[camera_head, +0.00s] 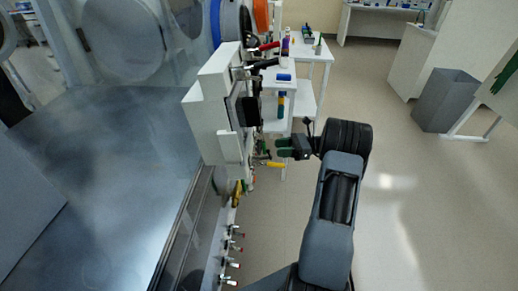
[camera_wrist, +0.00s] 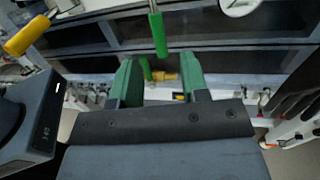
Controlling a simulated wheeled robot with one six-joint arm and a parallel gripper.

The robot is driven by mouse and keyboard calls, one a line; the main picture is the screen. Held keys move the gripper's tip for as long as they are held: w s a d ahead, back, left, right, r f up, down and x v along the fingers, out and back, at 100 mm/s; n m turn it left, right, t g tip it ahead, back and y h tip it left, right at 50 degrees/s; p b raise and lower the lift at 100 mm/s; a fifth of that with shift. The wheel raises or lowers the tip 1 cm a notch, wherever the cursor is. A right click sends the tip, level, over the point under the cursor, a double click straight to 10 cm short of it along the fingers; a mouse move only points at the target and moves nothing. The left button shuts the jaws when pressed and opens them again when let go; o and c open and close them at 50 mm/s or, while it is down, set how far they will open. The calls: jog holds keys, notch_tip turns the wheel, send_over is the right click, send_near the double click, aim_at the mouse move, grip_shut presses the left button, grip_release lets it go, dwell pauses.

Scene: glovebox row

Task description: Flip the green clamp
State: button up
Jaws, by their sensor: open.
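In the wrist view, the green clamp shows as an upright green handle (camera_wrist: 158,35) on a metal rod, just beyond the fingertips. It is roughly midway between the two fingers. My gripper (camera_wrist: 157,62) has green fingers standing apart, with nothing held between them. A shorter green piece (camera_wrist: 146,68) shows lower between the fingers, and I cannot tell whether it belongs to the clamp. In the head view, my gripper (camera_head: 278,147) points left at the panel edge. The clamp is too small and crowded there to make out surely.
A yellow handle (camera_wrist: 26,35) lies at upper left in the wrist view. A brass-yellow fitting (camera_wrist: 164,75) sits behind the fingers' gap. In the head view, red-tipped valves (camera_head: 232,255) line the front rail.

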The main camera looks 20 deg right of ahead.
aim_at(264, 146)
jog(key=x, duration=0.8)
jog(key=shift+a, duration=0.1)
jog(key=shift+c, duration=0.5)
grip_shut()
jog(key=shift+p, duration=0.3)
